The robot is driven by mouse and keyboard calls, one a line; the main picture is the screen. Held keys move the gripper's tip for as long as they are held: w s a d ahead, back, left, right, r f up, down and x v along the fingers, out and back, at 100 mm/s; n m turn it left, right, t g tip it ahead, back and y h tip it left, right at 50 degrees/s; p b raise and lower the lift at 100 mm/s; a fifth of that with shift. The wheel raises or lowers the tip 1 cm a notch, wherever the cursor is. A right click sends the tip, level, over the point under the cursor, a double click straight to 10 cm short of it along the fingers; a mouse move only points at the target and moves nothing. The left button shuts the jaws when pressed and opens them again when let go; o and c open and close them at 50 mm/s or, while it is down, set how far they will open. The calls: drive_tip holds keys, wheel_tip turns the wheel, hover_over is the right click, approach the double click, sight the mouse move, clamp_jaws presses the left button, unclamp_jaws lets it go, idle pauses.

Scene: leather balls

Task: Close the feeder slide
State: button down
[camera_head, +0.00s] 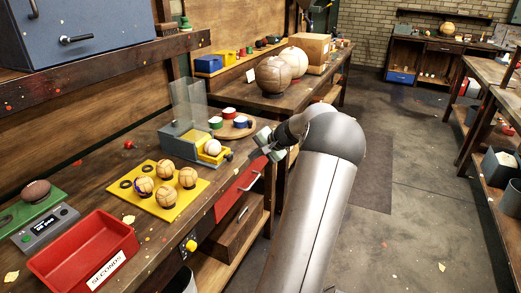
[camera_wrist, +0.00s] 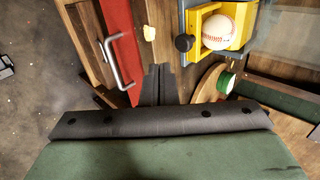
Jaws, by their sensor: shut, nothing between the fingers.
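The feeder (camera_head: 176,146) is a grey-blue box with a clear upright hopper on the workbench. Its yellow slide (camera_head: 206,160) sticks out of the front toward the bench edge, with a white ball (camera_head: 213,147) in it. In the wrist view the yellow slide (camera_wrist: 243,12) holds the white, red-stitched ball (camera_wrist: 218,32), and a black round knob (camera_wrist: 184,43) is on its front. My gripper (camera_head: 262,143) is to the right of the slide, off the bench edge. In the wrist view its fingers (camera_wrist: 158,75) are together and empty, apart from the knob.
A round wooden board (camera_head: 238,131) with coloured tins lies right behind the slide. A yellow tray (camera_head: 200,187) with brown balls is to the left, then a red SECONDS bin (camera_head: 72,243). A red drawer (camera_head: 232,195) with a metal handle is below the bench edge.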

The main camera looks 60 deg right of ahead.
sight(231, 160)
drive_tip(key=shift+w+a+f+p, duration=0.1)
drive_tip(key=shift+w+f+p, duration=0.15)
drive_tip(key=shift+w+f, duration=0.65)
drive_tip(key=shift+w+a+f+p, duration=0.1)
drive_tip(key=shift+w+f+p, duration=0.1)
drive_tip(key=shift+w, duration=1.3)
drive_tip(key=shift+w+f+p, duration=0.25)
drive_tip(key=shift+w+f, duration=0.25)
drive_tip(key=shift+w, duration=0.7)
